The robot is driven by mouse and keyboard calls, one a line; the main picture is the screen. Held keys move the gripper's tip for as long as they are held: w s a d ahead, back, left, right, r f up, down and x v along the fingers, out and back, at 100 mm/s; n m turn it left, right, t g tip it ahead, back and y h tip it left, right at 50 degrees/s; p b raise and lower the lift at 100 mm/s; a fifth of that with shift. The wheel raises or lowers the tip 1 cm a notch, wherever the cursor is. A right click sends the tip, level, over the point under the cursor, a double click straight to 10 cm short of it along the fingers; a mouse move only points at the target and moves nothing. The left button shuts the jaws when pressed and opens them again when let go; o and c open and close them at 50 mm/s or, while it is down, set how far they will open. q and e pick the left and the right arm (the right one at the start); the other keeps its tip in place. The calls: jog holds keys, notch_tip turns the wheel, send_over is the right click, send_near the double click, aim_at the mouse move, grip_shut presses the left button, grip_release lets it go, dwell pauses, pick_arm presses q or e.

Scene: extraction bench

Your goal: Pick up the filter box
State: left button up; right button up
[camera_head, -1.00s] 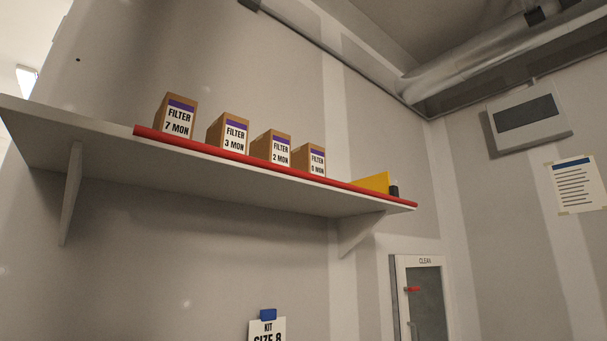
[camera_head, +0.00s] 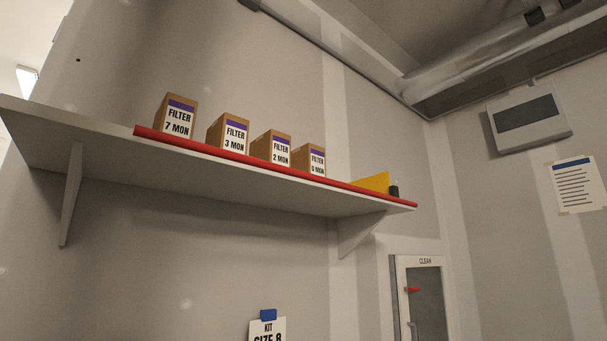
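Several brown filter boxes with white labels and purple bands stand upright in a row on a high wall shelf (camera_head: 100,133). From left to right they are the box labelled "FILTER 7 MON" (camera_head: 179,117), the box labelled "FILTER 3 MON" (camera_head: 235,134), the box labelled "FILTER 2 MON" (camera_head: 280,149) and the box labelled "FILTER 0 MON" (camera_head: 317,160), whose number is small and hard to read. The shelf edge hides their bottoms. Neither of my grippers is in view.
A red strip (camera_head: 250,157) runs along the shelf's front edge. A yellow wedge-shaped thing (camera_head: 373,182) and a small black object (camera_head: 394,191) are at the shelf's right end. Brackets (camera_head: 70,195) support it. Below are a "KIT SIZE 8" sign (camera_head: 267,329) and a "CLEAN" cabinet (camera_head: 425,297).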

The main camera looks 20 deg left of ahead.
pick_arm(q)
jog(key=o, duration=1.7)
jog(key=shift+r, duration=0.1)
